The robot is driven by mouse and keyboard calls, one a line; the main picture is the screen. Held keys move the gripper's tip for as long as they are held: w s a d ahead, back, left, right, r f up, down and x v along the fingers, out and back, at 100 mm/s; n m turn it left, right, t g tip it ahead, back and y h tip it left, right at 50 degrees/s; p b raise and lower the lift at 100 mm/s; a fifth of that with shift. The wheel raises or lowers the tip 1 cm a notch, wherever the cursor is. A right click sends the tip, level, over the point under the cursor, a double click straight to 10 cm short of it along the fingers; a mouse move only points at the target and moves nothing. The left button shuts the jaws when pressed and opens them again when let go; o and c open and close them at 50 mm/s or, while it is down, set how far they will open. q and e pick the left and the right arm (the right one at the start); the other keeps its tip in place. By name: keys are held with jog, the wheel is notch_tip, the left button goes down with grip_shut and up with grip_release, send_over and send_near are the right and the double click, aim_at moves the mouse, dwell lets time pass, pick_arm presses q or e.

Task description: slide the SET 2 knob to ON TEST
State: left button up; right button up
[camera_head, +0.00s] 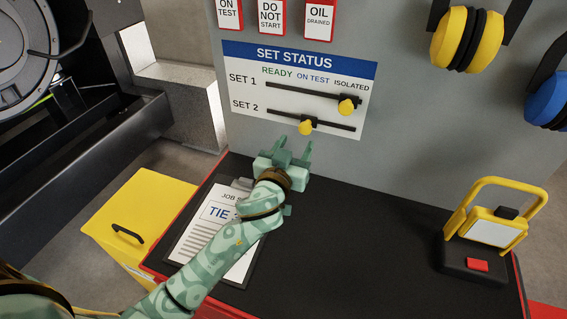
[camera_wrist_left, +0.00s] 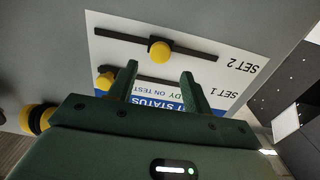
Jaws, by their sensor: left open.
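The SET STATUS board (camera_head: 240,62) is on the grey wall panel, with two dark horizontal rails. The yellow SET 2 knob (camera_head: 306,128) is near the middle of the lower rail (camera_head: 335,126), roughly below the ON TEST label (camera_head: 313,77). The yellow SET 1 knob (camera_head: 346,107) is near the right end of the upper rail, below ISOLATED. My left gripper (camera_head: 294,146) is open and empty, just below the SET 2 knob and apart from it. In the left wrist view the SET 2 knob (camera_wrist_left: 160,51) shows beyond and between the open fingertips (camera_wrist_left: 159,69).
A clipboard (camera_head: 190,242) lies on the black worktop (camera_head: 350,235) under my left arm. A yellow work lamp (camera_head: 490,235) stands at the right. Yellow and blue ear defenders (camera_head: 466,38) hang at upper right. Tags (camera_head: 271,15) hang above the board. The middle worktop is clear.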

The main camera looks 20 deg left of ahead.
pick_arm(q)
jog(key=s, duration=0.8)
jog(key=shift+d, duration=0.25)
jog(key=shift+f, duration=0.1)
